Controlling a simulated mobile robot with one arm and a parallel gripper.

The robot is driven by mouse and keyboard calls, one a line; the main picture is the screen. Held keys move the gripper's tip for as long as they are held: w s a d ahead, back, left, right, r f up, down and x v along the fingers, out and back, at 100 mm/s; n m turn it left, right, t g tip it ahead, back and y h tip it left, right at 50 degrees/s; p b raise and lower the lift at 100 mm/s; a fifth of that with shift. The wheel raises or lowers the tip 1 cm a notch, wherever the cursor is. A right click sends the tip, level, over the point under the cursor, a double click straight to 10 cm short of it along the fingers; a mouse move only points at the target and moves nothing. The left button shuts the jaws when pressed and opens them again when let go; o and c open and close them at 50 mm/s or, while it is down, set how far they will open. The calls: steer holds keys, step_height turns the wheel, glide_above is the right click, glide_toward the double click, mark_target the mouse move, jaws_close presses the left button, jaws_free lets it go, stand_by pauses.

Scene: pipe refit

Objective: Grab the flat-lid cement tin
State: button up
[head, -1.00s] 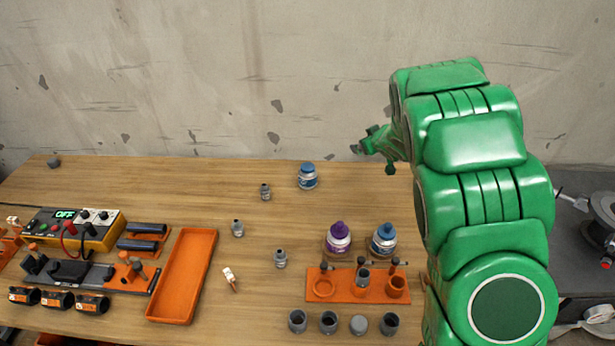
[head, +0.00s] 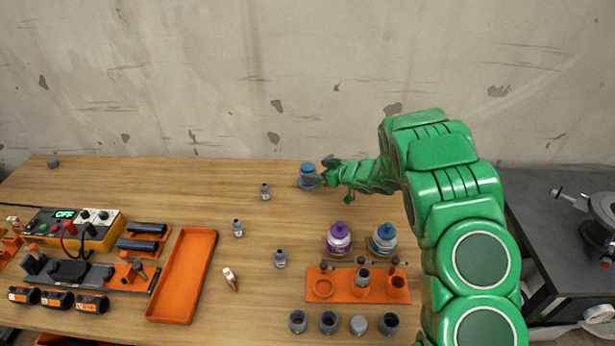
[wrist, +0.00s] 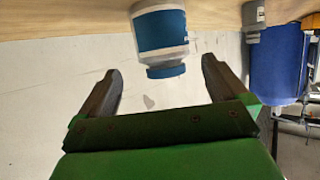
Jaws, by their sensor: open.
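The flat-lid cement tin (head: 307,170), white with a blue band and a flat blue lid, stands near the back of the bench. In the wrist view the tin (wrist: 160,30) appears upside down, ahead of the jaws, its lid end toward the gap between them. My gripper (head: 326,176) is just right of the tin in the head view and partly overlaps it. In the wrist view my gripper (wrist: 160,68) is open, with nothing clamped. I cannot tell whether a finger touches the tin.
A purple-lidded tin (head: 338,238) and another blue-lidded tin (head: 384,238) stand nearer the front, behind an orange rack (head: 343,286). Small grey fittings (head: 265,192) stand left of the tin. An orange tray (head: 183,276) lies further left. The wall is behind the bench.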

mark_target(304, 170)
steer(key=shift+s+a+x, duration=0.1)
steer(key=shift+s+x, duration=0.05)
steer(key=shift+x, duration=1.55)
steer(key=shift+s+a+x, duration=0.1)
steer(key=shift+s+x, duration=0.05)
steer(key=shift+x, duration=1.55)
steer(key=shift+c, duration=0.3)
steer(key=c, duration=1.2)
steer(key=shift+c, duration=0.2)
